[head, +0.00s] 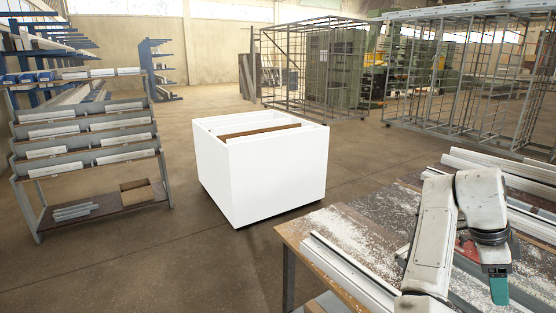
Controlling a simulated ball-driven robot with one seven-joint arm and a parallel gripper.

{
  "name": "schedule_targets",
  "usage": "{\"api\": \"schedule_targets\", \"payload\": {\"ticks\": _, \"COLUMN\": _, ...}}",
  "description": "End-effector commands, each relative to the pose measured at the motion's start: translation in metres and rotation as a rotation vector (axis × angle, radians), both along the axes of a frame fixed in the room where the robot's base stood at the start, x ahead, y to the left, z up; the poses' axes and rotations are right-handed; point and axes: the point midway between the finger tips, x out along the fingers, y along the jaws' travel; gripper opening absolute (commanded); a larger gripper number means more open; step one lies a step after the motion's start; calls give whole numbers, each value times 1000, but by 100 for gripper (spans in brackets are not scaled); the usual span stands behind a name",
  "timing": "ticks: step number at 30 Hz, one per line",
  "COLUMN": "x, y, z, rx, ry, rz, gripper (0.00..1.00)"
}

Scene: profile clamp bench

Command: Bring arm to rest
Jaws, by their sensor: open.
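My arm, white and scuffed, is folded over the workbench (355,240) at the lower right in the head view. My gripper (499,290) hangs at its end, a dark and grey wrist with a teal tip pointing down. It is open, and I see nothing held in it. It is seen from the side, so the gap between its fingers does not show. I cannot tell how far the tip is above the bench.
Pale profiles (345,270) and white dust lie on the bench; a red item (467,250) shows behind my arm. A white bin (262,185) stands on open floor. A profile rack (90,150) stands left, wire cages (318,70) behind.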

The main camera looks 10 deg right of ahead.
Motion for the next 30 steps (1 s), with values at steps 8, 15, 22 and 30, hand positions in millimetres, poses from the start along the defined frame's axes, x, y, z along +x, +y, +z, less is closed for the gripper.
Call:
{"api": "schedule_targets", "payload": {"ticks": 8, "x": -23, "y": 12, "z": -68, "rx": -55, "ry": 31, "rz": 473, "gripper": 61}}
{"api": "schedule_targets", "payload": {"ticks": 15, "x": -39, "y": 54, "z": -119, "rx": -83, "ry": 73, "rz": 1011, "gripper": 61}}
{"api": "schedule_targets", "payload": {"ticks": 22, "x": -66, "y": 128, "z": -160, "rx": -78, "ry": 94, "rz": 1563, "gripper": 61}}
{"api": "schedule_targets", "payload": {"ticks": 30, "x": -111, "y": 223, "z": -184, "rx": -58, "ry": 37, "rz": 2095, "gripper": 61}}
